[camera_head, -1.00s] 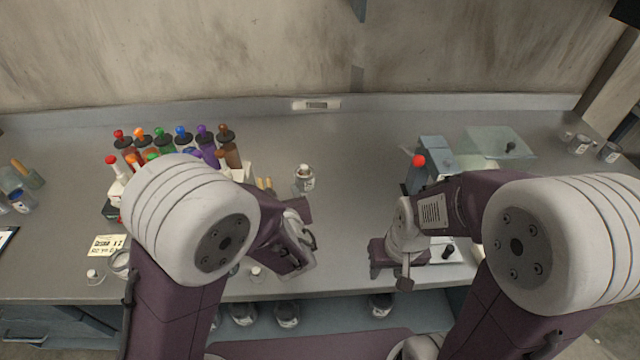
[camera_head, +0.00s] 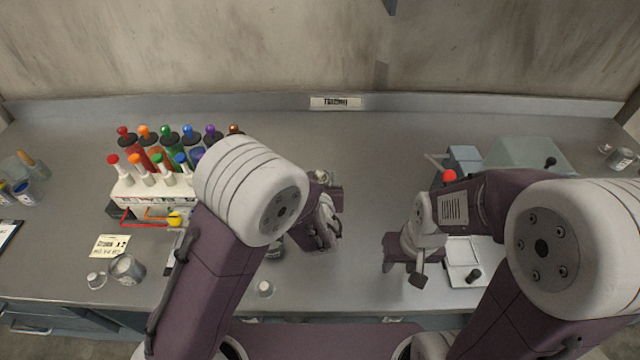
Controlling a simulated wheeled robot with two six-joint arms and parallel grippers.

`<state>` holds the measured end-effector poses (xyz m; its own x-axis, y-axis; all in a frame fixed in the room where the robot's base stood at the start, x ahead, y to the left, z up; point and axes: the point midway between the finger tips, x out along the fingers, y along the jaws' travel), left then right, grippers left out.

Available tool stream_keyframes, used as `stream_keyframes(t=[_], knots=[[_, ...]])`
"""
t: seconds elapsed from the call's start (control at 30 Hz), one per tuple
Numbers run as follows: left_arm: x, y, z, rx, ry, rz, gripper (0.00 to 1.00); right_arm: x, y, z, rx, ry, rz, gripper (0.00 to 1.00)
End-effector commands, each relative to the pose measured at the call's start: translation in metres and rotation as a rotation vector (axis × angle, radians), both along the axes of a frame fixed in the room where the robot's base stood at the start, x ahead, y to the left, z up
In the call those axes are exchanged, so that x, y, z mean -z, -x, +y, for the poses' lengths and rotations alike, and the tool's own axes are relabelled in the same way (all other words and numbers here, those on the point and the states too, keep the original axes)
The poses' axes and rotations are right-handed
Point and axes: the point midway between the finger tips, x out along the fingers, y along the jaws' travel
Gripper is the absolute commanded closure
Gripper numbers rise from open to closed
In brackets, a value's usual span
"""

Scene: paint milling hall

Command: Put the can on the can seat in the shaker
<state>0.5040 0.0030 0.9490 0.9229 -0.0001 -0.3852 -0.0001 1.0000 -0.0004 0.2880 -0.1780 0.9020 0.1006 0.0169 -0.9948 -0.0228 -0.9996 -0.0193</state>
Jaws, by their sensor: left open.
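A small grey can (camera_head: 322,176) stands mid-bench, mostly hidden behind my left gripper (camera_head: 331,192). The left gripper is open at the can's near side; whether its fingers are around the can or touching it cannot be told. The shaker (camera_head: 527,155) is a grey-green box at the back right, with a red knob (camera_head: 449,176) at its left. The can seat cannot be made out; my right arm covers part of that area. My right gripper (camera_head: 408,270) hangs over the bench in front of the shaker, with its fingertips not clear.
A rack (camera_head: 140,198) of colourful bottles stands at left. An open can (camera_head: 127,268) and a paper note (camera_head: 110,245) lie nearer the front. Another can (camera_head: 276,249) is partly behind my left arm. A white tray (camera_head: 462,262) lies beside my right gripper. The centre back is clear.

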Motion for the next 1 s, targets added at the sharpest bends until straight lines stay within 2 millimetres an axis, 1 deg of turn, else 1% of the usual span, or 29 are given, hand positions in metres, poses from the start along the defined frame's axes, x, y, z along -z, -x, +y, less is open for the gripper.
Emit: stream_keyframes(t=[0.1,0.2,0.3,0.47,0.5,0.57,0.6,0.67,0.7,0.73,1.0], knots=[[0.009,-0.020,-0.003,-0.003,-0.001,0.001,0.40,-0.006,0.000,0.000,0.000,0.000,0.000,0.60],[0.016,-0.035,-0.003,-0.003,-0.001,0.001,0.40,-0.007,0.000,0.000,0.000,0.000,0.000,0.60],[0.019,-0.041,-0.004,-0.001,0.000,0.001,0.40,-0.007,0.000,0.000,0.000,0.000,0.000,0.60],[0.019,-0.042,-0.004,0.000,0.000,0.000,0.40,-0.007,0.000,0.000,0.000,0.000,0.000,0.60],[0.019,-0.042,-0.004,0.000,0.000,0.000,0.43,-0.007,0.000,0.000,0.000,0.000,0.000,0.60],[0.019,-0.042,-0.004,0.000,0.000,0.000,0.60,-0.007,0.000,0.000,0.000,0.000,0.000,0.60],[0.019,-0.042,-0.004,0.000,0.000,0.000,0.71,-0.007,0.000,0.000,0.000,0.000,0.000,0.60],[0.019,-0.042,-0.004,0.000,0.000,0.001,0.87,-0.007,0.000,0.000,0.000,0.000,0.000,0.60],[0.019,-0.041,-0.004,0.000,0.000,0.001,0.98,-0.007,0.000,0.000,0.000,0.000,0.000,0.60],[0.020,-0.041,-0.004,0.000,0.000,0.002,1.00,-0.007,0.000,0.000,0.000,0.000,0.000,0.60],[0.022,-0.040,-0.004,0.000,-0.002,0.008,1.00,-0.007,0.000,0.000,0.000,0.000,0.000,0.60]])
